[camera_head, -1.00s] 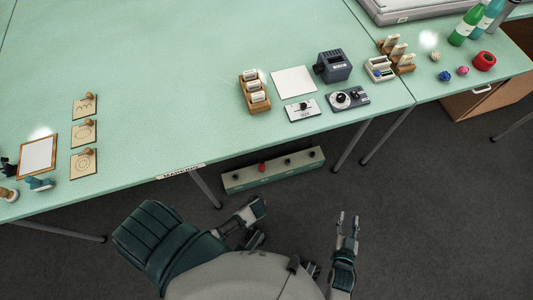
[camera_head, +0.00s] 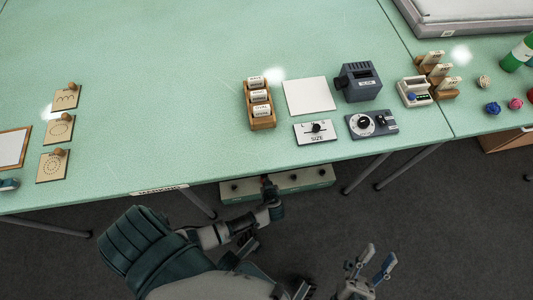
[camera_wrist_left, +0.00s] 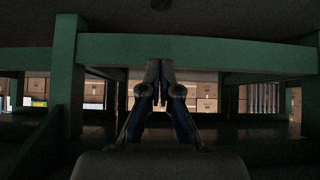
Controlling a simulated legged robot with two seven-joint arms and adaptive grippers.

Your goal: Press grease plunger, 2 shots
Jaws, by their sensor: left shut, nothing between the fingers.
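A long green box (camera_head: 309,181) with several small dark knobs sits low, below the table's front edge. The red knob seen on it earlier is now hidden behind my left gripper (camera_head: 267,180). My left gripper is shut and empty, with its tips over the box in the head view; I cannot tell whether they touch it. In the left wrist view the closed fingers (camera_wrist_left: 160,64) meet in front of a green beam (camera_wrist_left: 205,50); no knob shows there. My right gripper (camera_head: 377,258) is open and empty, in front of the table and to the right.
The green table (camera_head: 180,70) overhangs the box, with table legs (camera_head: 197,203) on either side. On it are a wooden roll holder (camera_head: 262,121), a SIZE panel (camera_head: 317,130), a dial unit (camera_head: 371,124) and a grey device (camera_head: 361,82). Floor between my grippers is clear.

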